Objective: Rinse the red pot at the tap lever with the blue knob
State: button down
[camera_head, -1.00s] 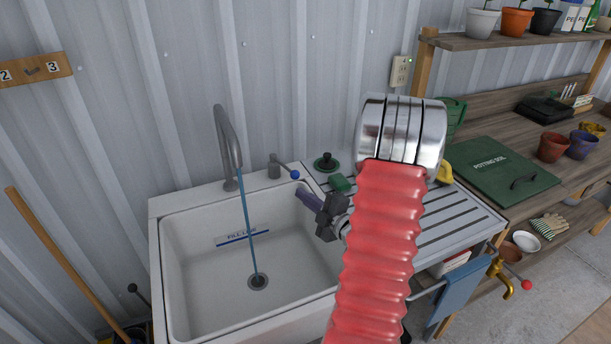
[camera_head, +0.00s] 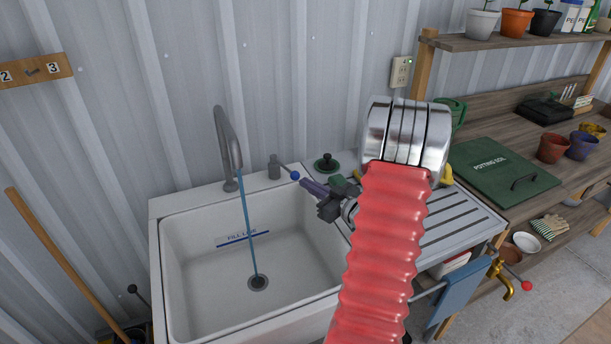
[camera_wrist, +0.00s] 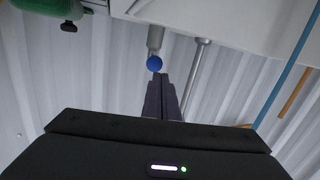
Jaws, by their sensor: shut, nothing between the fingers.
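The tap lever's blue knob (camera_head: 294,175) sits behind the sink's back right corner. My gripper (camera_head: 304,183) is shut and empty, with its purple fingertips close to the knob's right side. In the wrist view the knob (camera_wrist: 154,63) shows just beyond the closed fingertips (camera_wrist: 160,76); I cannot tell whether they touch. A blue stream (camera_head: 246,225) runs from the grey spout (camera_head: 228,145) down to the drain. A red pot (camera_head: 553,147) stands upright on the wooden bench at the right, far from my gripper.
The white sink (camera_head: 200,255) holds no objects. A purple pot (camera_head: 581,146) stands beside the red pot. A brass tap with a red knob (camera_head: 526,286) is at lower right.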

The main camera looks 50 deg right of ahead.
jog(key=d+m, duration=0.1)
jog(key=m, duration=0.2)
jog(key=s+d+m+y, duration=0.1)
jog(key=m, duration=0.2)
jog(key=d+m, duration=0.1)
jog(key=m, duration=0.2)
jog(key=shift+s+d+f+m+y, duration=0.15)
jog(key=shift+s+m+y, duration=0.15)
jog(key=m, duration=0.1)
jog(key=d+m, duration=0.1)
jog(key=m, duration=0.1)
jog(key=s+m, duration=0.1)
jog(key=shift+d+f+m+y, duration=0.2)
jog(key=shift+f+m+y, duration=0.05)
jog(key=shift+m+y, duration=0.05)
jog(key=m, duration=0.1)
jog(key=s+d+m, duration=0.1)
jog(key=m, duration=0.2)
jog(key=shift+s+d+f+m+y, duration=0.2)
jog(key=shift+f+m+y, duration=0.1)
jog(key=shift+y, duration=0.1)
send_near(285, 167)
jog(key=w+d+f, duration=0.1)
jog(key=w+f, duration=0.1)
jog(key=w, duration=0.1)
jog(key=shift+d+r, duration=0.15)
jog(key=shift+d, duration=0.15)
